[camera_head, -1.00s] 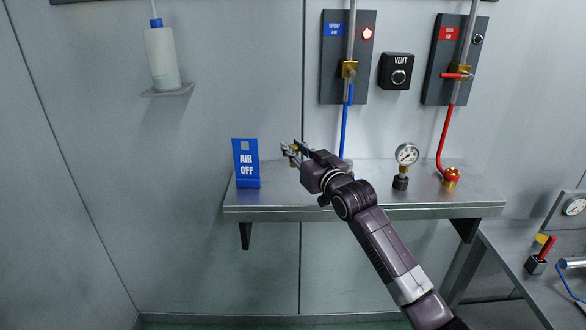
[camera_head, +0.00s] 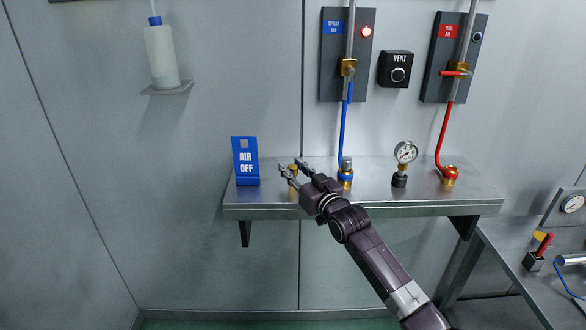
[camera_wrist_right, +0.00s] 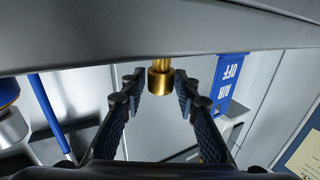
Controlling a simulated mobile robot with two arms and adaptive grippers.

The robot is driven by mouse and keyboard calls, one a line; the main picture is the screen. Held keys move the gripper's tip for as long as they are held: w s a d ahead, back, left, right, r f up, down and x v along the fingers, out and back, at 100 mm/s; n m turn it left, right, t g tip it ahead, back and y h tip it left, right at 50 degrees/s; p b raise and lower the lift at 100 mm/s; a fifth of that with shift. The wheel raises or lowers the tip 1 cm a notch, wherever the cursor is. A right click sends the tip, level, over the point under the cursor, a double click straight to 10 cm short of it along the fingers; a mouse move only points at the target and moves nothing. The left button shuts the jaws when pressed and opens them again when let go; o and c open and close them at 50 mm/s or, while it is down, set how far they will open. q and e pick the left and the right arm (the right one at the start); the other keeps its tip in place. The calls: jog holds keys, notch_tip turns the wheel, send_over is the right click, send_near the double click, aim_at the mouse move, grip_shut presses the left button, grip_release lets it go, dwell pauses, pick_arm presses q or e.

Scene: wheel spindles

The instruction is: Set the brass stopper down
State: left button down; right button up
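The brass stopper (camera_head: 293,170) is at the shelf, right of the blue AIR OFF sign. My right gripper (camera_head: 295,167) is around it from the front. In the right wrist view the stopper (camera_wrist_right: 160,82) shows between the fingertips of the right gripper (camera_wrist_right: 158,88). The fingers are apart, with a visible gap on each side of the stopper. The stopper's narrow part runs toward the shelf edge in that view. Its contact with the shelf is hidden. My left gripper is not in view.
The steel shelf (camera_head: 375,198) holds the AIR OFF sign (camera_head: 245,162) at left, a blue-collared fitting (camera_head: 345,178) beside my wrist, a gauge (camera_head: 405,155) and a red hose fitting (camera_head: 450,176). Bare shelf lies between the fitting and gauge. A lower bench (camera_head: 510,262) stands at right.

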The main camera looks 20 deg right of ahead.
jog(key=shift+o, duration=0.6)
jog(key=shift+r, duration=0.1)
jog(key=s+d+b, duration=0.1)
jog(key=s+d, duration=0.1)
jog(key=s, duration=1)
jog(key=shift+d, duration=0.15)
jog(key=shift+w, duration=0.1)
dwell(0.6)
